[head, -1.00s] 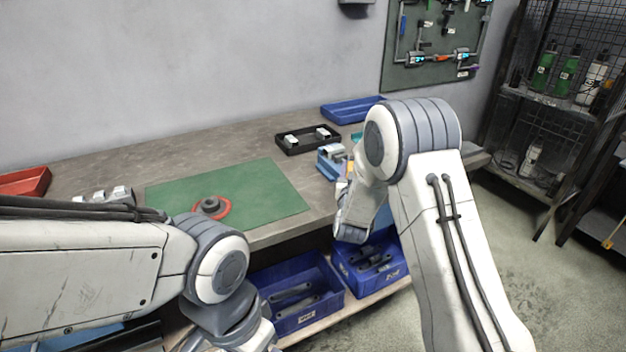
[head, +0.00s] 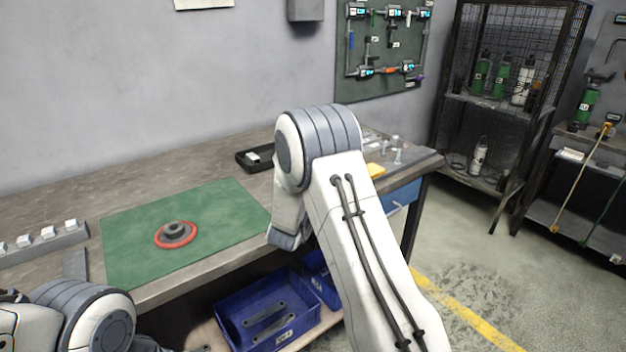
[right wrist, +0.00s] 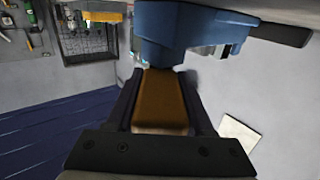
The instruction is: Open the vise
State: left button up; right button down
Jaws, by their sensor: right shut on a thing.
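In the right wrist view a blue vise body (right wrist: 190,32) is at the top, beyond my fingers. My right gripper (right wrist: 160,98) is shut on an amber-brown bar (right wrist: 160,105), with one dark finger on each side of it. The bar's far end meets a dark part below the blue body; I cannot tell how they join. In the head view my right arm hides the vise and the right gripper. A small yellow piece (head: 376,170) shows just right of that arm. Of my left arm only a part shows at the lower left; its gripper is out of view.
A green mat (head: 215,205) with a red ring (head: 161,239) around a grey part lies on the bench. A black tray (head: 250,162) is behind. Small metal parts stand at the bench's right end. A blue bin (head: 235,325) sits below. Floor at right is clear.

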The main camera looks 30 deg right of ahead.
jog(key=shift+w+r, duration=0.15)
jog(key=shift+c, duration=1.4)
grip_release()
jog(key=shift+s+a, duration=0.25)
jog(key=shift+s, duration=0.05)
jog(key=b+v, duration=0.1)
jog(key=v, duration=0.7)
jog(key=shift+s+a, duration=0.2)
jog(key=shift+a, duration=0.1)
jog(key=shift+s+a, duration=0.3)
jog(key=shift+s, duration=0.1)
jog(key=shift+c, duration=0.3)
